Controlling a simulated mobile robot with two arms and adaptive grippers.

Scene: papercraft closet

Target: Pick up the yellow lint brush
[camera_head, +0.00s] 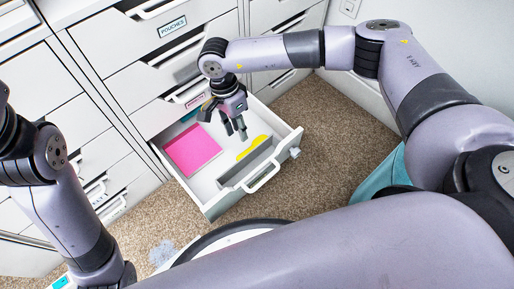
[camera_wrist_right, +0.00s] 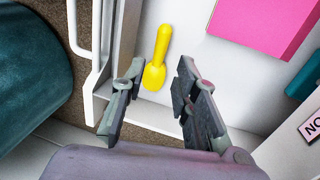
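The yellow lint brush (camera_head: 254,147) lies on the white floor of an open drawer (camera_head: 213,203), beside a grey strip near the drawer front. In the right wrist view the brush (camera_wrist_right: 157,62) shows its narrow handle at the top and its wider end toward my gripper. My right gripper (camera_head: 236,132) points down into the drawer, just behind and left of the brush in the head view. Its fingers (camera_wrist_right: 158,72) are open and empty, with the brush in view between them. Whether they are down at the brush's height is unclear. My left arm shows, but its gripper does not.
A pink square item (camera_head: 192,150) lies in the drawer's left part. The drawer front has a white handle (camera_head: 262,178). White cabinet drawers (camera_head: 130,45) rise behind. A teal object (camera_head: 382,172) stands on the carpet (camera_head: 325,150) at right.

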